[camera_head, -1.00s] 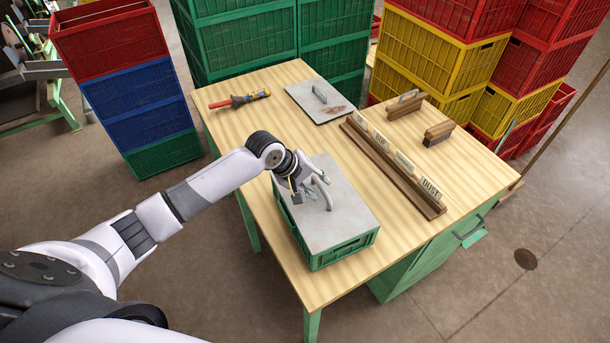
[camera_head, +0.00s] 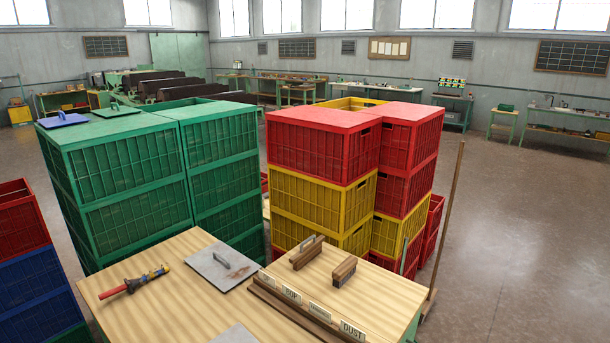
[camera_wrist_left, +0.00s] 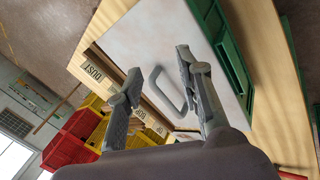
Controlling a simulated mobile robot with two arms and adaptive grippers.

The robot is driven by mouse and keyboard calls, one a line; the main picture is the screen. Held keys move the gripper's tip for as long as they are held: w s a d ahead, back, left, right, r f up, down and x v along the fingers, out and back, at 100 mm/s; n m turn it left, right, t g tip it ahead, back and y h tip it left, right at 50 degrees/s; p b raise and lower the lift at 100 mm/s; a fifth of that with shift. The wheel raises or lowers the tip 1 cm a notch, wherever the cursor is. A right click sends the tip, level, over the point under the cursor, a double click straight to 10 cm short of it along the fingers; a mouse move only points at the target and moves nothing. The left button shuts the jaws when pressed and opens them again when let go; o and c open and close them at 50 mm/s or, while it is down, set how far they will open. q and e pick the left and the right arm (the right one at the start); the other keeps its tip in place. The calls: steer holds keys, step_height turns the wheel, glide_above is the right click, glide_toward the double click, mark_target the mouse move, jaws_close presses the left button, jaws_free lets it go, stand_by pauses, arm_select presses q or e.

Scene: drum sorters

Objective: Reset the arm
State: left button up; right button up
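My left gripper (camera_wrist_left: 159,64) is in the left wrist view, its two dark fingers spread apart. The grey handle (camera_wrist_left: 170,92) of a pale grey lid (camera_wrist_left: 150,35) shows between the fingers, with nothing clamped. I cannot tell how far the fingers are from the handle. The lid lies on a green crate (camera_wrist_left: 228,55). In the head view only a corner of this lid (camera_head: 234,335) shows at the bottom edge. Neither arm is in the head view, and my right gripper is not seen.
The wooden table (camera_head: 180,305) holds a second grey lid (camera_head: 222,267), a red-handled tool (camera_head: 134,284), a labelled wooden rack (camera_head: 300,312) and wooden-handled brushes (camera_head: 343,270). Green crates (camera_head: 125,175) and red and yellow crates (camera_head: 320,200) stand stacked behind. Open floor (camera_head: 530,230) lies right.

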arm_select(q)
steer(key=s+a+f+m+y, duration=0.1)
steer(key=s+a+m+y, duration=0.15)
steer(key=s, duration=0.75)
steer(key=s+a+f+m+y, duration=0.15)
steer(key=s+m, duration=0.25)
steer(key=s, duration=0.7)
step_height(320, 180, down, 34)
steer(key=s+r+g+b, duration=0.1)
steer(key=s+g+b, duration=0.1)
steer(key=b, duration=0.4)
steer(key=s+a+f+b, duration=0.1)
steer(key=s+f+b, duration=0.1)
steer(key=s+f, duration=0.6)
steer(key=s+a+f+g+b, duration=0.1)
steer(key=s+f+b, duration=0.1)
steer(key=s+f, duration=0.6)
step_height(320, 180, down, 4)
steer(key=shift+a+m+b, duration=0.3)
steer(key=shift+m+b, duration=0.1)
steer(key=shift+m, duration=0.05)
